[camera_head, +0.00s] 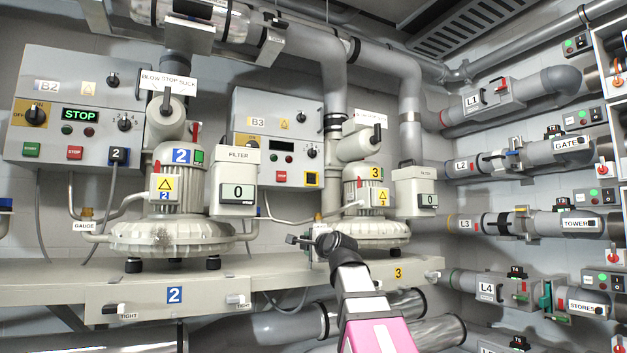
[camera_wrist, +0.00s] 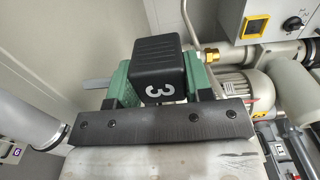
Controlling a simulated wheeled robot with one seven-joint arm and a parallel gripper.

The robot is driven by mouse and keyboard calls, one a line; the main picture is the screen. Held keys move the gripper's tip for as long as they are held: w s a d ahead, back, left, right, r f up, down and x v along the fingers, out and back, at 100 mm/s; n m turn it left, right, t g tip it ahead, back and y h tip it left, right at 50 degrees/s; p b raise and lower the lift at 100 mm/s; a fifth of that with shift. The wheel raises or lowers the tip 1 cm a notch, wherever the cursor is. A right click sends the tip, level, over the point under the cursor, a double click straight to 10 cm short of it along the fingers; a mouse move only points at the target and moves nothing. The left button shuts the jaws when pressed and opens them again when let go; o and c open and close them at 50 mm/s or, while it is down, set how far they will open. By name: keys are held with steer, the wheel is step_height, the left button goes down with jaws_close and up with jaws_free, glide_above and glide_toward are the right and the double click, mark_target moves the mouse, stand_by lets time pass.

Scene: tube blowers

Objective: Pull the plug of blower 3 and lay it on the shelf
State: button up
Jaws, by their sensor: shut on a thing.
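The plug of blower 3 is a black block with a white 3 (camera_wrist: 162,75) in the wrist view. My gripper (camera_wrist: 160,85) is shut on it, with a green pad on each side. The pale shelf (camera_head: 225,271) runs under both blowers.
Blower 2 (camera_head: 172,225) stands to the left, with its black plug 2 (camera_head: 118,156) in its box. Grey hoses and a cable run near blower 3. Some bare shelf shows between the blowers.

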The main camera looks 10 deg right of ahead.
mark_target(311, 269)
steer(key=shift+r, duration=0.4)
steer(key=n, duration=0.4)
steer(key=shift+n, duration=0.3)
steer(key=n, duration=0.8)
steer(key=shift+n, duration=0.4)
steer(key=n, duration=0.4)
steer(key=shift+n, duration=0.3)
steer(key=shift+f, duration=0.2)
steer(key=shift+f, duration=0.9)
steer(key=shift+f, duration=2)
stand_by(0.6)
